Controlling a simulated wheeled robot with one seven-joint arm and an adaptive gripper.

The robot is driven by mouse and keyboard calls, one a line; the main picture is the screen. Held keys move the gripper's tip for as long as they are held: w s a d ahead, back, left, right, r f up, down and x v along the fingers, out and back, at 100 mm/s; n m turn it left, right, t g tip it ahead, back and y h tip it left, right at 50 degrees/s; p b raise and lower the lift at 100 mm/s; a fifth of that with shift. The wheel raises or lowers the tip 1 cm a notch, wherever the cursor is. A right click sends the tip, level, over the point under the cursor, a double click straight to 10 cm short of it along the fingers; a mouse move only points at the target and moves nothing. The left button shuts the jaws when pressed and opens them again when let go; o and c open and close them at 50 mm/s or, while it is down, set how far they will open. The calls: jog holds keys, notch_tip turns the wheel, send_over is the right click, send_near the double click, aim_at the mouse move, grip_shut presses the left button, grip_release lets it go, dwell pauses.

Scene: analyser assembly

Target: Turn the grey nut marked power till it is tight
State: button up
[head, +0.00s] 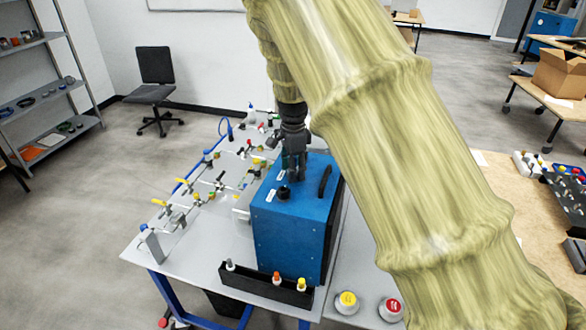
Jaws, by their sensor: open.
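A blue box (290,235), the analyser, stands on the table. Its top carries a dark round fitting (283,192) near the front left, with a small white label (270,195) beside it. The label text is too small to read. My gripper (295,176) is open and points down just over the box top, behind the dark fitting. A grey nut is not clearly visible; the fingers may hide it. I cannot tell whether the fingers are around anything or touching the top.
A black handle (325,181) rises from the box top, right of my gripper. Valves and tubing with yellow and red parts crowd the table (208,262) to the left. A black tray (262,289) with small bottles lies in front. My arm covers much of the right side.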

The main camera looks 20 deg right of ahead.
jog(key=n, duration=0.9)
jog(key=shift+n, duration=0.4)
jog(key=n, duration=0.3)
jog(key=shift+n, duration=0.4)
jog(key=n, duration=0.4)
jog(key=shift+n, duration=0.4)
jog(key=n, duration=0.4)
jog(key=shift+n, duration=0.3)
jog(key=shift+a, duration=0.1)
jog(key=shift+c, duration=0.4)
